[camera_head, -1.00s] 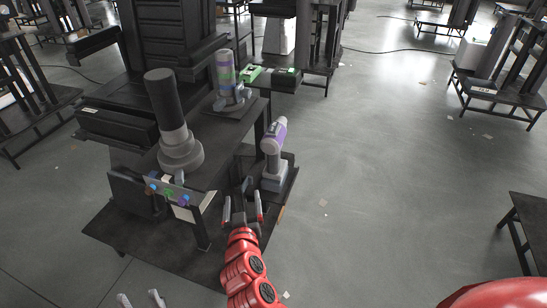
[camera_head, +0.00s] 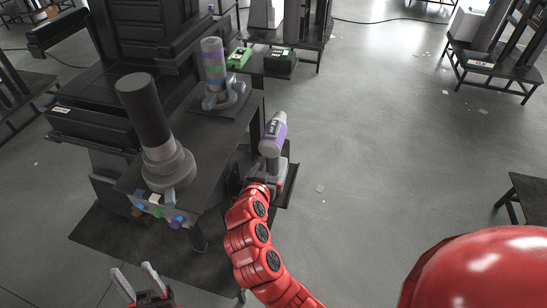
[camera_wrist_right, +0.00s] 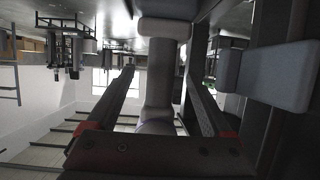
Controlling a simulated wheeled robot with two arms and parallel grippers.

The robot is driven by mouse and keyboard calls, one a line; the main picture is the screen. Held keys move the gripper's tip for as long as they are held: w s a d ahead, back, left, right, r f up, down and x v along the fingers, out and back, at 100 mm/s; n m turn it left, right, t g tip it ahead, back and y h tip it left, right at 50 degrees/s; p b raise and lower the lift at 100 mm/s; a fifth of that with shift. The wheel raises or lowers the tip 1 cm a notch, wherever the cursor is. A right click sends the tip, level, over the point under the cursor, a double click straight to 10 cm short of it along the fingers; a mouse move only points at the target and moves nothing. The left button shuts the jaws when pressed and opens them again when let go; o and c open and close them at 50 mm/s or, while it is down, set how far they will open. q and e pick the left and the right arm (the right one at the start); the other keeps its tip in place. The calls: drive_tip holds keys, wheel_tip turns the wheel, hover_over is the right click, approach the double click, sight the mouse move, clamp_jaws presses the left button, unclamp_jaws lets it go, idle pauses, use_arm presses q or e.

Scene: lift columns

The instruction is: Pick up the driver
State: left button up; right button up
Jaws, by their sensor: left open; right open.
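The driver (camera_head: 274,138), purple and light grey, stands upright on a small dark side shelf at the right of the black workstation. My right gripper (camera_head: 270,184) is at its handle, partly hidden by my red wrist. In the right wrist view the driver's grey handle (camera_wrist_right: 160,75) stands between the two open fingers, with a gap visible on its left side; contact on the right cannot be told. My left gripper (camera_head: 138,280) is open and empty at the bottom left, away from the driver.
A grey column with a black top (camera_head: 155,135) and a striped cylinder (camera_head: 214,72) stand on the workstation left of the driver. A green item (camera_head: 238,58) and a dark box (camera_head: 280,62) lie behind.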

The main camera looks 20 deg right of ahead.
drive_tip(key=shift+w+d+f, duration=0.1)
drive_tip(key=shift+w+d, duration=0.25)
drive_tip(key=shift+w, duration=0.15)
drive_tip(key=shift+p+x, duration=0.5)
drive_tip(key=shift+x, duration=2.55)
drive_tip(key=shift+a+f, duration=0.15)
clamp_jaws()
